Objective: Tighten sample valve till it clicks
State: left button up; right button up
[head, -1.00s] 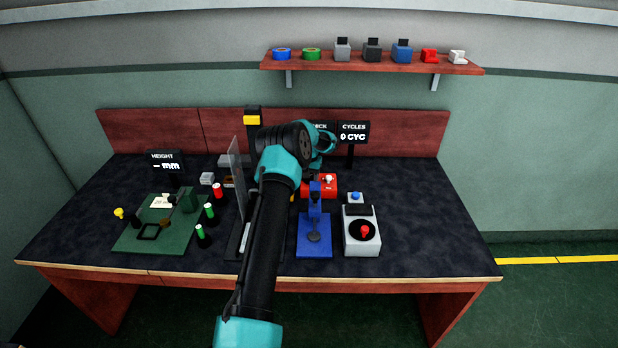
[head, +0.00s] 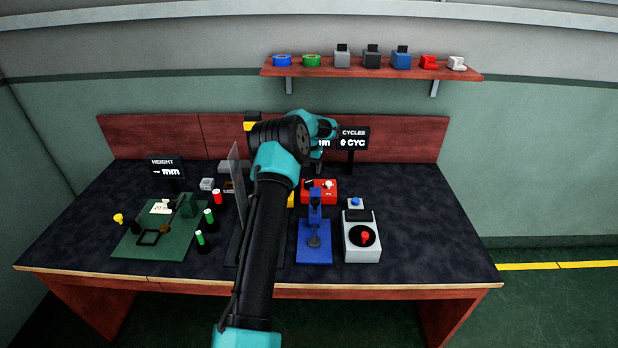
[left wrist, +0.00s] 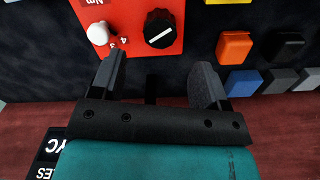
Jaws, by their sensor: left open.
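My left gripper (left wrist: 158,82) is open and empty in the left wrist view. Its fingertips are near the edge of a red box (left wrist: 125,30) with a black dial (left wrist: 160,30) bearing a white line, and a white knob (left wrist: 98,34). In the head view the red box (head: 327,197) stands behind the blue stand (head: 314,254), and my arm hides the gripper's fingers. No part is labelled as the sample valve. A red knob (head: 365,237) on a black disc tops the grey box (head: 362,255). My right gripper is not in view.
Orange (left wrist: 235,47) and black (left wrist: 284,47) blocks lie beside the red box. The CYCLES display (head: 354,138) stands behind it. A tall grey panel (head: 236,185) stands left of my arm. A green mat (head: 180,245) with parts lies left. The table's right side is clear.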

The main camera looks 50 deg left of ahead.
aim_at(309, 181)
pick_arm(q)
notch_tip(309, 181, up, 10)
jog(key=shift+f, duration=0.15)
dwell(0.7)
jog(key=n, duration=0.6)
jog(key=shift+f, duration=0.15)
notch_tip(309, 181, down, 17)
jog(key=shift+f, duration=0.1)
dwell(0.8)
jog(key=shift+c, duration=0.4)
